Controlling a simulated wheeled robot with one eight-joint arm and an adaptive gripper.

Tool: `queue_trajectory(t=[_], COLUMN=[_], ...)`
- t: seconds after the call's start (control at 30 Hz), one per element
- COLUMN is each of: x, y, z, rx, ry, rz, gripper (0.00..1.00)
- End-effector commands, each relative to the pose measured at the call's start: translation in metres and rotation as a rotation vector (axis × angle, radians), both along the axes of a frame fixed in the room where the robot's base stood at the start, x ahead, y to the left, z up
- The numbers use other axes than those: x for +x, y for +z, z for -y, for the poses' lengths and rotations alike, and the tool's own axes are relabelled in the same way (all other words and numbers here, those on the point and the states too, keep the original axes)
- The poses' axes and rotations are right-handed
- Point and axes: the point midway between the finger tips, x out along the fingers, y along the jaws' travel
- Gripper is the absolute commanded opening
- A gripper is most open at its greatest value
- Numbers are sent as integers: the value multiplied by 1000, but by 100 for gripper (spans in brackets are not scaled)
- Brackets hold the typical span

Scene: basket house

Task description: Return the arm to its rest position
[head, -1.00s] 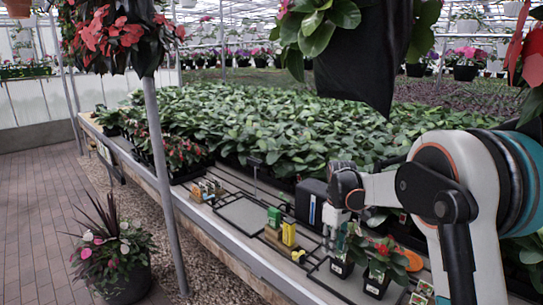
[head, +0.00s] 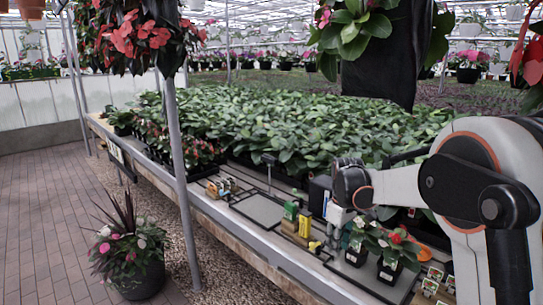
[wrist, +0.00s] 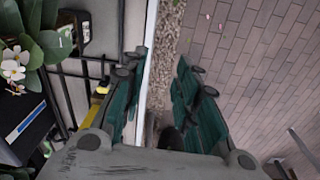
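My arm (head: 420,185) reaches from the right of the head view over the front edge of the plant bench, its dark wrist joint bent downward. My gripper hangs below that joint beside a black box, and its fingertips are hard to make out there. In the wrist view my gripper (wrist: 160,85) is open, its two green-padded fingers wide apart. Nothing is between them except the view down to the bench edge, gravel and brick floor.
The bench (head: 255,250) holds a grey tray (head: 262,210), yellow and green blocks (head: 303,222), a black box (head: 319,195), and potted flowers (head: 393,250) close to my arm. A metal pole (head: 178,150) and floor planter (head: 130,250) stand left. The brick walkway (head: 45,220) is clear.

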Motion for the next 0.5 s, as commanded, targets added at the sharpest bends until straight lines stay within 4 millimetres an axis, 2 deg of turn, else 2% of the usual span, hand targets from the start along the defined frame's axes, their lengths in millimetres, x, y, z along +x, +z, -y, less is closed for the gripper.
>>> queue_trajectory(t=[0.27,0.37,0.5], x=[-30,-49,-83], y=[35,52,77], z=[0,0,0], rx=[5,10,21], ry=[-69,-107,-177], rz=[57,89,146], gripper=[28,28,28])
